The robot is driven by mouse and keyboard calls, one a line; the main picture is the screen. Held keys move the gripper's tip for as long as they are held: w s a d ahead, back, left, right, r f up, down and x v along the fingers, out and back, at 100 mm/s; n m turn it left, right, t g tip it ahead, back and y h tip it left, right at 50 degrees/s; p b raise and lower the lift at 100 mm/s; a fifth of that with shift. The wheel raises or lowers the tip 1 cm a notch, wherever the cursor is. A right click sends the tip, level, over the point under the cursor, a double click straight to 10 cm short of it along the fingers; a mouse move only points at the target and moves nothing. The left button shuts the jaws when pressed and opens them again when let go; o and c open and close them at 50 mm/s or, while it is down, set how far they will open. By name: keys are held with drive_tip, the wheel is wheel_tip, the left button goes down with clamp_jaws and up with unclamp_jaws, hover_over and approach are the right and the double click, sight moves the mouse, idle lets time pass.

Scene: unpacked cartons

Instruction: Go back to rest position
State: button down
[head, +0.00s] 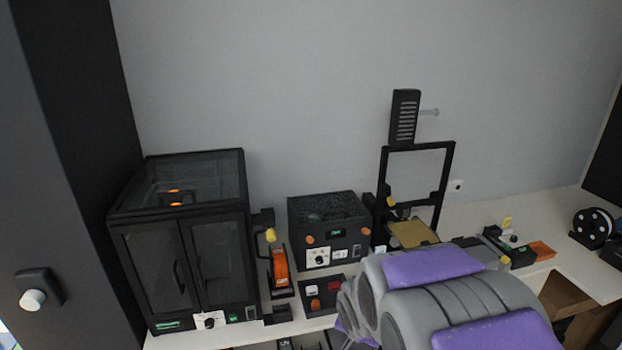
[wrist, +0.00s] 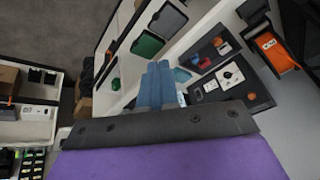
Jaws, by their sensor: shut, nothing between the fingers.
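My arm, grey with purple pads, reaches in from the lower right of the head view, in front of the bench. In the wrist view my gripper (wrist: 157,68) shows as two blue-grey fingers side by side past the dark edge of my purple-padded arm. The fingers are shut with nothing between them. They are over the bench area near a dark control box (wrist: 225,78). In the head view the gripper's tips are hidden or too small to make out.
A white bench (head: 480,220) runs along the wall. On it stand a black glass-doored cabinet (head: 185,240), a dark control unit (head: 328,228), a black-framed printer (head: 445,185) and a spool (head: 593,224). A dark column (head: 75,150) is at left. The wall above is mostly clear.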

drive_tip(key=s+d+r+n+g, duration=0.1)
drive_tip(key=s+r+n+g, duration=0.1)
drive_tip(key=s, duration=0.8)
drive_tip(key=s+d+r+n+g+b, duration=0.1)
drive_tip(key=s+r+g, duration=0.1)
drive_tip(key=s, duration=0.9)
drive_tip(key=s+d+r+n+g+b, duration=0.1)
drive_tip(key=s+r+n+g, duration=0.1)
drive_tip(key=s, duration=0.9)
drive_tip(key=shift+d+r+n+g+y, duration=0.25)
drive_tip(key=shift+r+n+g+y, duration=0.05)
drive_tip(key=shift+g, duration=0.1)
drive_tip(key=c, duration=1.9)
unclamp_jaws()
drive_tip(key=shift+w, duration=0.1)
